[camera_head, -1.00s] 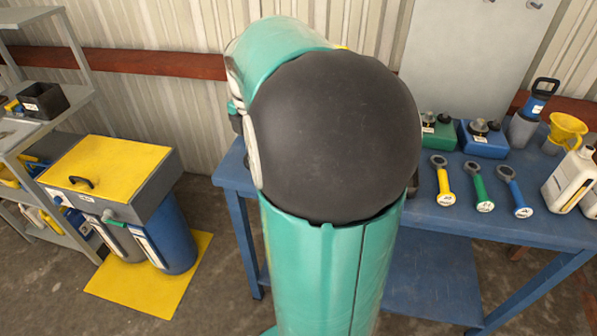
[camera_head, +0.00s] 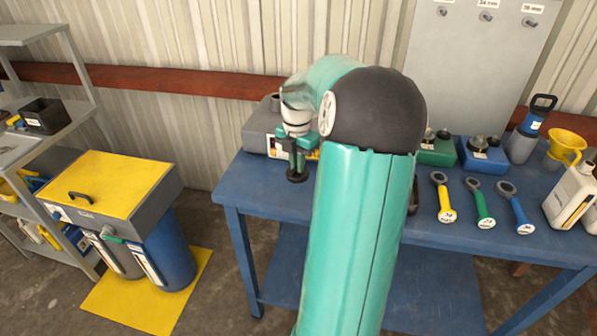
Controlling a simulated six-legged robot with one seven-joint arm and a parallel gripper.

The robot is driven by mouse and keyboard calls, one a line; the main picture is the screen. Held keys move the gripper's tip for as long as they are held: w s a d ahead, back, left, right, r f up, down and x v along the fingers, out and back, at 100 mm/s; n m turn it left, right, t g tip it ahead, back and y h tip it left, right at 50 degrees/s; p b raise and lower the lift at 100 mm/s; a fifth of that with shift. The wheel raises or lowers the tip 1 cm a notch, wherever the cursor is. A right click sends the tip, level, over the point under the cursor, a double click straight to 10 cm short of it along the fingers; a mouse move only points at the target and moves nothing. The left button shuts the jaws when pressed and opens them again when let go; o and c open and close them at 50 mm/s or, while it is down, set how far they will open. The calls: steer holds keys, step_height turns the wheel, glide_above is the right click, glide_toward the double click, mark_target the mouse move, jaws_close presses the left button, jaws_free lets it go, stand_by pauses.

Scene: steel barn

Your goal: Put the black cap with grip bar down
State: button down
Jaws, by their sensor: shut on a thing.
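My gripper (camera_head: 297,150) is over the left part of the blue workbench (camera_head: 268,200), pointing down, in front of a grey box-shaped container. It is shut on the black cap with grip bar (camera_head: 296,176), a small dark round piece at the fingertips. The cap is close to the bench top; I cannot tell whether it touches it. My green arm hides the middle of the bench.
The grey container (camera_head: 258,135) stands just behind my gripper. Green (camera_head: 437,150) and blue (camera_head: 484,155) containers, yellow (camera_head: 442,198), green (camera_head: 479,203) and blue (camera_head: 515,207) ring-ended tools, a yellow funnel (camera_head: 567,145) and a white jug (camera_head: 574,185) stand or lie to the right. The front left bench top is clear.

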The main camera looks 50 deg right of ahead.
steer(key=shift+d+f, duration=0.2)
steer(key=shift+f, duration=0.75)
steer(key=shift+d+f, duration=0.15)
steer(key=shift+f, duration=0.8)
steer(key=shift+f, duration=0.1)
steer(key=c, duration=1.5)
jaws_free()
step_height(320, 180, up, 12)
steer(key=shift+r, duration=0.1)
steer(key=w+a+r+m+t+h, duration=0.15)
steer(key=a+m, duration=0.25)
steer(key=a, duration=0.9)
steer(key=w+a+r+m+h, duration=0.1)
steer(key=a+r+m, duration=0.25)
steer(key=a, duration=0.85)
steer(key=s+a+f+m+t+y, duration=0.1)
steer(key=s+a+m+t, duration=0.1)
steer(key=s+a+m, duration=0.3)
steer(key=s+a+f+m+t+y, duration=0.1)
steer(key=s+a+m, duration=0.4)
steer(key=a, duration=0.6)
steer(key=shift+a+f+m+t, duration=0.25)
steer(key=shift+f+m+t, duration=0.15)
steer(key=shift+t, duration=0.15)
